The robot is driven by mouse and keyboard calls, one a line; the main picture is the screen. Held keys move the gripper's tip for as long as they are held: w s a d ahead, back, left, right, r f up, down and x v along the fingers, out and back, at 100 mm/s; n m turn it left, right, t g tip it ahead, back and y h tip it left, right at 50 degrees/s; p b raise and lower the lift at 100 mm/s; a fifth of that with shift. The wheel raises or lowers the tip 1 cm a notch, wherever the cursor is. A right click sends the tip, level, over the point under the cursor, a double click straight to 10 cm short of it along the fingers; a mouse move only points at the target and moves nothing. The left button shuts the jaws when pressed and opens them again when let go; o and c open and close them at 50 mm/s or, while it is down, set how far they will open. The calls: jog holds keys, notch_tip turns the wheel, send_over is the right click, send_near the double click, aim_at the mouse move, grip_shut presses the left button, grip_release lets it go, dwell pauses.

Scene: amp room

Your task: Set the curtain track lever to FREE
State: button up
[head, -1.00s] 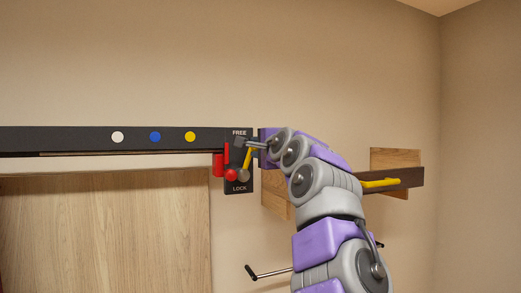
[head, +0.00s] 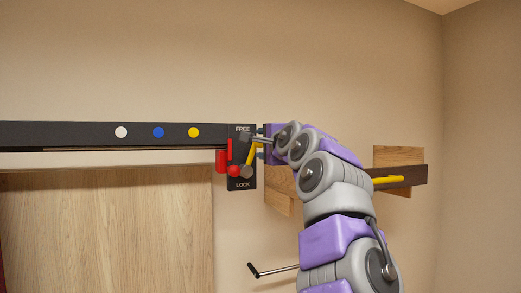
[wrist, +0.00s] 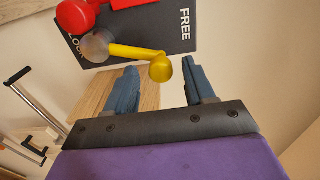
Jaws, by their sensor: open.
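The curtain track lever (head: 251,156) is yellow and sits on a dark plate (head: 240,183) marked FREE at the top and LOCK at the bottom. From its grey pivot it slants up and to the right in the head view. In the wrist view the lever (wrist: 130,52) ends in a round yellow knob (wrist: 161,69). My gripper (wrist: 162,82) is open, its two blue-grey fingers apart, with the knob in front of and between the fingertips. I cannot tell whether they touch it. In the head view my gripper (head: 258,138) is beside the plate, partly hiding the lever's upper end.
A red piece (head: 222,161) with a red ball sits left of the lever. The dark track (head: 80,134) with coloured dots runs left. A wooden block and a dark bar with a yellow handle (head: 388,180) are on the right. A black-handled rod (head: 270,272) sticks out below.

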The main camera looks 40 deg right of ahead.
jog(key=b+v, duration=0.7)
jog(key=v, duration=0.9)
jog(key=shift+w+a+f, duration=0.1)
jog(key=shift+w+f, duration=0.05)
